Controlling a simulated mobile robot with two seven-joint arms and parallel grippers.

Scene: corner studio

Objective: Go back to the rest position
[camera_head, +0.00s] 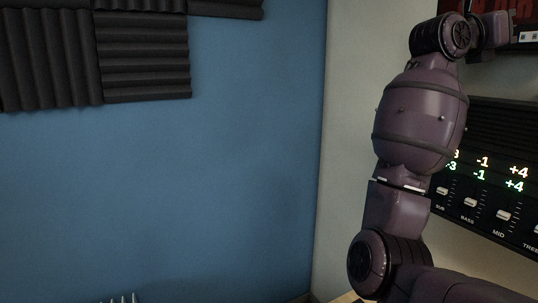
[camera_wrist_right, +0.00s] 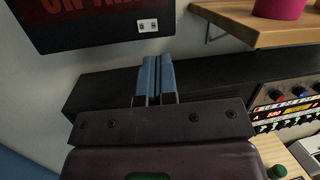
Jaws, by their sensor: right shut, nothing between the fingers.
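My right gripper (camera_wrist_right: 157,78) shows in the right wrist view with its two blue fingers side by side, shut and empty. The fingertips are close to the lower edge of a dark sign with red letters (camera_wrist_right: 90,22), near its small white switches (camera_wrist_right: 148,25); I cannot tell whether they touch anything. In the head view my right arm rises along the right side, and its wrist end is at the top right in front of the sign (camera_head: 520,12). My left gripper is in neither view.
A black slider panel (camera_head: 480,215) with lit numbers is on the wall behind my right arm. A wooden shelf (camera_wrist_right: 265,30) bears a pink pot (camera_wrist_right: 280,8). A lit control unit (camera_wrist_right: 290,108) is lower right. Dark foam panels (camera_head: 145,60) hang on the open blue wall (camera_head: 220,180).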

